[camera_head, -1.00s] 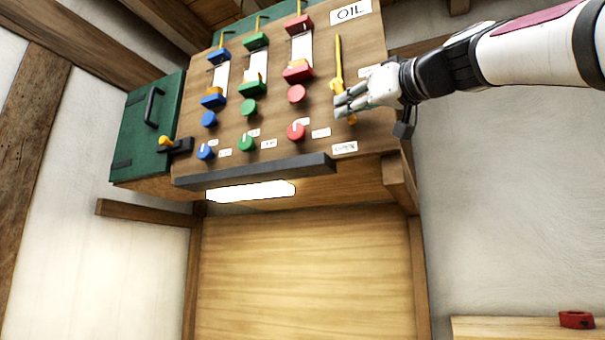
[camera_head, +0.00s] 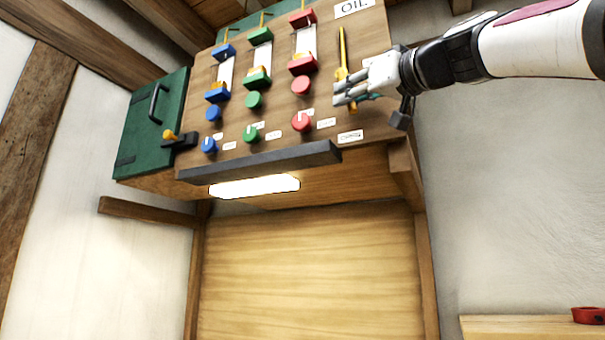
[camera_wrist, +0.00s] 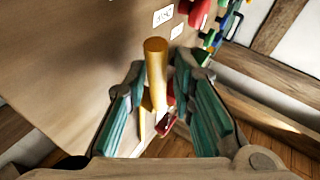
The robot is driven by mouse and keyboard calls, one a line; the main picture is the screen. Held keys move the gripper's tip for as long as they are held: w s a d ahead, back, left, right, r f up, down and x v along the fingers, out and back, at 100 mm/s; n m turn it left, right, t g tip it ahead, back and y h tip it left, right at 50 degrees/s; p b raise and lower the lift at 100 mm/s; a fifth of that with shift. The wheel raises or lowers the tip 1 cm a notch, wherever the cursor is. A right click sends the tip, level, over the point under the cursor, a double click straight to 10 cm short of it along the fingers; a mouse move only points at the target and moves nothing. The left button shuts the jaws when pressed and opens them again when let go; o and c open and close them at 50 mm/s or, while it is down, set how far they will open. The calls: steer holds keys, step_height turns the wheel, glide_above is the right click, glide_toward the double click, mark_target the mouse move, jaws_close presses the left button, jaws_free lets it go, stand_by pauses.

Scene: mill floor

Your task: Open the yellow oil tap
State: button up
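The yellow oil tap (camera_head: 342,52) is a slim upright lever on the slanted wooden panel, below the white OIL label (camera_head: 354,8). My gripper (camera_head: 340,93) is at its lower part in the head view, and its fingers partly cover it. In the wrist view, a golden-yellow cylinder (camera_wrist: 156,68), seemingly the tap's handle, stands between the two teal finger pads of my gripper (camera_wrist: 163,110). The fingers are open on both sides of it, with gaps visible. I cannot tell whether either pad touches it.
Red (camera_head: 302,64), green (camera_head: 257,80) and blue (camera_head: 217,93) sliders and knobs sit left of the tap. A green box (camera_head: 150,125) with a black handle is at the panel's left. A dark ledge (camera_head: 260,162) runs below. Bare wall lies to the right.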

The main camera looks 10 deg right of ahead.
steer(key=v, duration=1.2)
steer(key=shift+f, duration=0.1)
